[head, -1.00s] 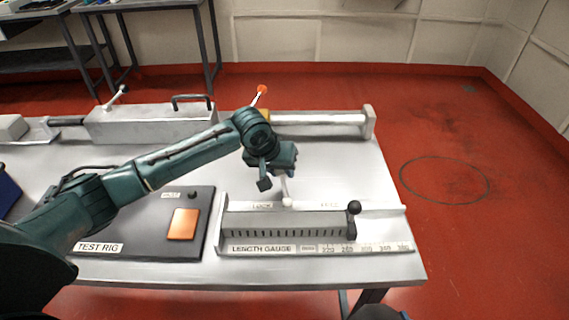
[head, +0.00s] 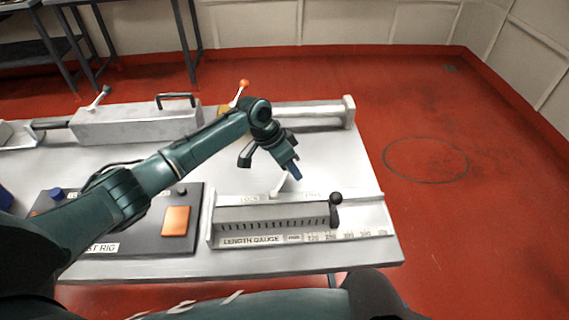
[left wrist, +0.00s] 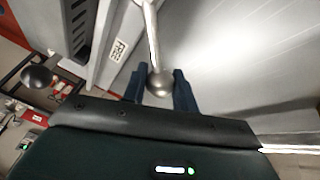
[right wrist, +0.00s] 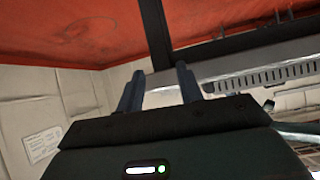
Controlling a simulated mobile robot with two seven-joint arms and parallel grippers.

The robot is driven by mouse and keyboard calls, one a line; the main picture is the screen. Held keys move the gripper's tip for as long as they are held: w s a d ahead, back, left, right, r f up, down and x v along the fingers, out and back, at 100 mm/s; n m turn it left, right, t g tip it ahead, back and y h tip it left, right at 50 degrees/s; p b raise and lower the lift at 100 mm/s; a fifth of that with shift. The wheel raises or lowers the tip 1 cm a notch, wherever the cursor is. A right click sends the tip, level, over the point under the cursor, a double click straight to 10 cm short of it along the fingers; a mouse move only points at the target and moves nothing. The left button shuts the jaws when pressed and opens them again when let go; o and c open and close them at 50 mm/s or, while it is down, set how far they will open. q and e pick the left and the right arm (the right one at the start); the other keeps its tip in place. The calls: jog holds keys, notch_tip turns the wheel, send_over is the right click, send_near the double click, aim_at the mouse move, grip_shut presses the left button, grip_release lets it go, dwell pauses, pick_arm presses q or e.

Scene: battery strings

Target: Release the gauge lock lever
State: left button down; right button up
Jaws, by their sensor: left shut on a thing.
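The length gauge (head: 265,217) lies along the front right of the bench. Its pale lock lever (head: 277,186) rises from the back rail between the LOCK and FREE labels and leans right, toward FREE. My left gripper (head: 293,171) is over the lever's upper end. In the left wrist view, the lever's ball end (left wrist: 160,83) sits between the two fingers of the left gripper (left wrist: 160,92), with the FREE label beside the lever. My right gripper (right wrist: 158,88) has its fingers apart and nothing between them, low by the bench's front edge.
A black-knobbed slider (head: 335,208) stands at the gauge's right end. The test rig panel (head: 150,238) with an orange pad lies to the left. Behind, a grey housing (head: 135,122) and an orange-tipped lever (head: 241,90) line the bench's rear. Bare bench surface lies right of my left gripper.

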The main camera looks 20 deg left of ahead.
pick_arm(q)
jog(key=shift+s+d+m+g, duration=0.2)
jog(key=shift+d+m+g, duration=0.15)
jog(key=shift+m, duration=0.25)
jog(key=shift+s+d+m+g, duration=0.25)
jog(key=shift+d+m, duration=0.2)
jog(key=shift+m, duration=0.15)
jog(key=shift+d, duration=0.15)
jog(key=c, duration=1.1)
grip_release()
jog(key=shift+s, duration=0.1)
jog(key=shift+c, duration=0.2)
jog(key=shift+r, duration=0.1)
jog(key=shift+a+r, duration=0.25)
jog(key=v, duration=1.2)
jog(key=shift+a+r+b, duration=0.15)
jog(key=shift+b, duration=0.3)
